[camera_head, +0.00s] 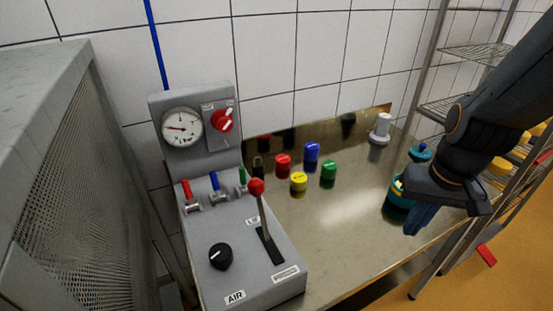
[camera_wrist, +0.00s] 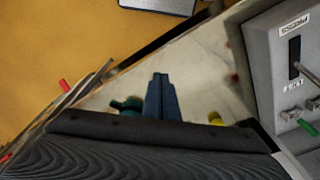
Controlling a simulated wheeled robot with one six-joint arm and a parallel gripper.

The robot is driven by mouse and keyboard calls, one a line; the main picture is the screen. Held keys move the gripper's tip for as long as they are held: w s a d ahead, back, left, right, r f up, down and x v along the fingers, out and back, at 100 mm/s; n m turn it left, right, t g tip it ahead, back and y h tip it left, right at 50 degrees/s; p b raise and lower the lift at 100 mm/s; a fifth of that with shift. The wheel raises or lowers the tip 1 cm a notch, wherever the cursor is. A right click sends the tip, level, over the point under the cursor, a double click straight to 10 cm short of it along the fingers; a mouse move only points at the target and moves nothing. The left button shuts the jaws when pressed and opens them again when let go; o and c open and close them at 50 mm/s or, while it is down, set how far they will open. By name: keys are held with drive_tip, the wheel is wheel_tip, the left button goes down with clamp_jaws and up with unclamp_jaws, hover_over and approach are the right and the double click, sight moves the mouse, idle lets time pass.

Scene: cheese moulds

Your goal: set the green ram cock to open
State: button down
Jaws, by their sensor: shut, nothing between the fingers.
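The green ram cock (camera_head: 241,176) is the rightmost of three small valves on the grey control panel. Its green handle stands up from the valve, partly hidden behind the red ball of a lever. In the wrist view a green handle (camera_wrist: 308,127) shows at the lower right edge. My gripper (camera_head: 417,224) is at the right, over the front part of the steel table, well apart from the panel. Its fingers are together and empty, also in the wrist view (camera_wrist: 160,77).
The red cock (camera_head: 190,197) and blue cock (camera_head: 217,188) sit left of the green one. The red-ball lever (camera_head: 257,187) rises just in front of it. Coloured lids (camera_head: 299,181) and a teal container (camera_head: 396,198) stand on the table. A wire rack (camera_head: 470,52) is at right.

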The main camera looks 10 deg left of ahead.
drive_tip(key=a+f+g+y+b, duration=0.2)
drive_tip(key=a+f+g, duration=0.15)
drive_tip(key=a, duration=0.25)
drive_tip(key=n+y+b, duration=0.1)
drive_tip(key=y+b, duration=0.6)
drive_tip(key=y, duration=0.8)
approach(243, 179)
drive_tip(key=w, duration=0.7)
drive_tip(key=shift+g, duration=0.35)
drive_tip(key=a+p, duration=0.1)
drive_tip(key=a, duration=0.2)
drive_tip(key=s+a+p, duration=0.1)
drive_tip(key=a+p, duration=0.1)
drive_tip(key=a, duration=0.2)
drive_tip(key=a+p, duration=0.1)
drive_tip(key=a, duration=0.2)
drive_tip(key=shift+s+a, duration=0.3)
drive_tip(key=shift+a, duration=0.05)
drive_tip(key=s+d+p, duration=0.1)
drive_tip(key=s+p, duration=0.1)
drive_tip(key=shift+s+d+r, duration=0.15)
drive_tip(key=shift+s+d, duration=0.15)
drive_tip(key=shift+d, duration=0.1)
drive_tip(key=shift+s+d, duration=0.2)
drive_tip(key=shift+s, duration=0.15)
drive_tip(key=shift+s+n, duration=0.15)
drive_tip(key=shift+n, duration=0.25)
